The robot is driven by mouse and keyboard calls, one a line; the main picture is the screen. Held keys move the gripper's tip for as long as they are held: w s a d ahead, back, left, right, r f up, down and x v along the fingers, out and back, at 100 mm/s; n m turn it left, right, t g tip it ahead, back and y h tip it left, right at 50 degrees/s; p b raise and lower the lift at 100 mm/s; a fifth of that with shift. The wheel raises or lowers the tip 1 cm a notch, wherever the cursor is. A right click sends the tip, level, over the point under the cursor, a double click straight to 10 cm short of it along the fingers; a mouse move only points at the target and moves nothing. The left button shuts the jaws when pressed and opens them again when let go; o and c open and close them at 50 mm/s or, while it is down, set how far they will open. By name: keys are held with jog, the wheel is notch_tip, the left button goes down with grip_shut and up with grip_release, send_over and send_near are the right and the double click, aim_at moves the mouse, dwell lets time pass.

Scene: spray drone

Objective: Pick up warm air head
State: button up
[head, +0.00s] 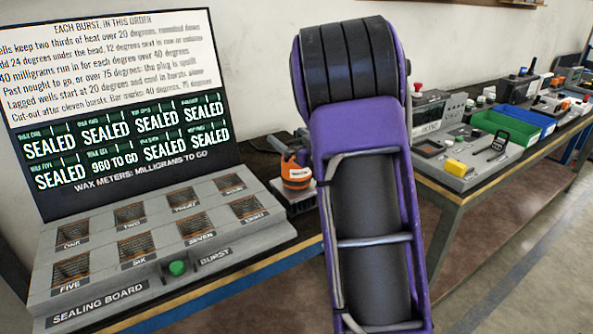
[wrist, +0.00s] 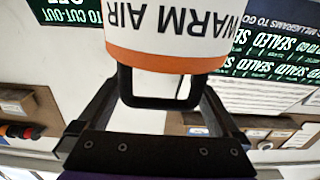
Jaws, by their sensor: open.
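The warm air head (wrist: 165,45) fills the top middle of the wrist view. It is a white body with inverted black "WARM AIR" lettering and an orange band, with a black loop handle (wrist: 160,103) on the near side. My gripper (wrist: 160,88) is open, one dark finger on each side of the handle. I cannot tell whether the fingers touch it. In the head view my purple arm hides the gripper, and I cannot make out the warm air head for certain.
The sealing board (head: 160,250) with several wells and a green button (head: 177,268) stands at left. Its screen (head: 125,110) shows SEALED on most meters and "960 TO GO" on one. An orange labelled item (head: 297,172) stands beside my arm. Bins (head: 505,128) and tools crowd the right bench.

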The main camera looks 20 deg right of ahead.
grip_shut()
jog(key=shift+r, duration=0.1)
jog(key=shift+r, duration=0.1)
dwell(0.3)
